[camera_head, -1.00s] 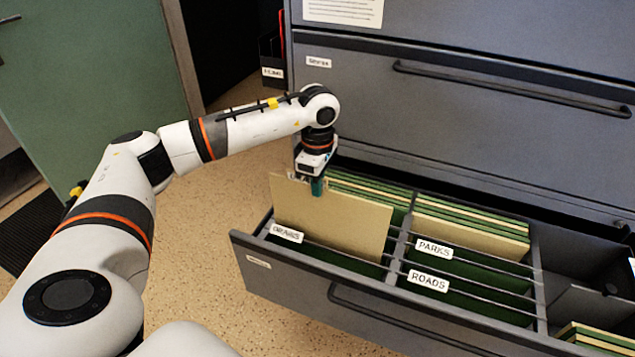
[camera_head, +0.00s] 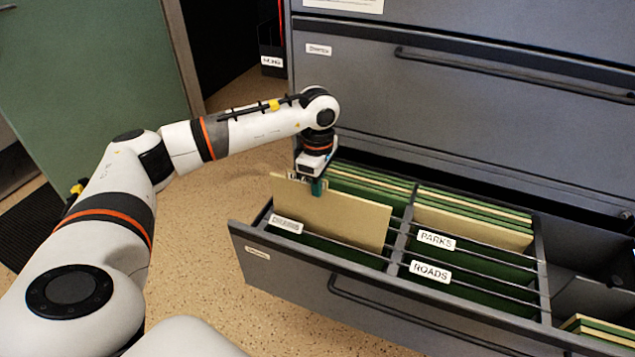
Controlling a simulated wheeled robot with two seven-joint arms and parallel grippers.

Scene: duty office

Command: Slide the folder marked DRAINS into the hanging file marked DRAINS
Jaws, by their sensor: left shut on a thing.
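The tan folder (camera_head: 345,220) stands in the front left part of the open drawer, its upper part above the rails. Its tab is mostly covered by my gripper, so its marking cannot be read in full. My left gripper (camera_head: 318,186) is shut on the folder's top edge near its left end. The hanging file marked DRAINS shows by its white label (camera_head: 286,224) on the rail in front of the folder. The folder's lower edge is hidden, so I cannot tell if it is inside that file. My right gripper is not in view.
Labels PARKS (camera_head: 436,239) and ROADS (camera_head: 430,271) mark hanging files right of a divider. More green and tan folders (camera_head: 480,218) stand behind them. The grey cabinet (camera_head: 480,120) rises behind the drawer (camera_head: 300,278). Open floor (camera_head: 210,240) lies to the left.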

